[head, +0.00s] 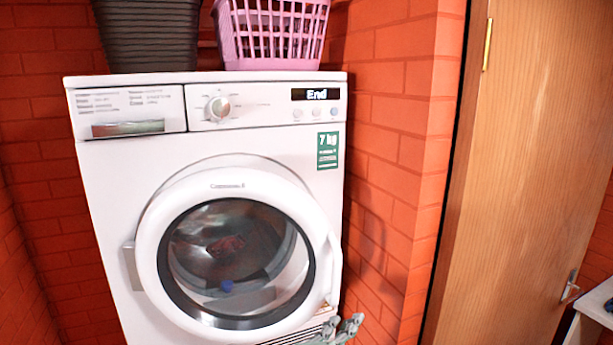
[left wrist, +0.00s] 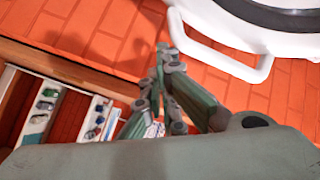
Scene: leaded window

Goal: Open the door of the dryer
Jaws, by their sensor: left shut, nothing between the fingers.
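The white dryer (head: 110,190) stands against the brick wall, with its round door (head: 160,215) on its front. The door's hinge (head: 130,266) is at the left, and its handle is on the right rim (head: 333,268). I cannot tell for sure whether the door sits flush or slightly ajar. In the left wrist view the door handle (left wrist: 240,68) is a white loop at the top right. My left gripper (head: 350,326) is shut and empty, low and just right of the door. Its fingers (left wrist: 160,58) point towards the wall, apart from the handle. My right gripper is not in view.
A pink basket (head: 270,50) and a dark basket (head: 148,45) stand on the dryer. A brick wall (head: 385,170) is close on the right, then a wooden door (head: 525,150). Shelves with small items (left wrist: 45,105) show in the left wrist view.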

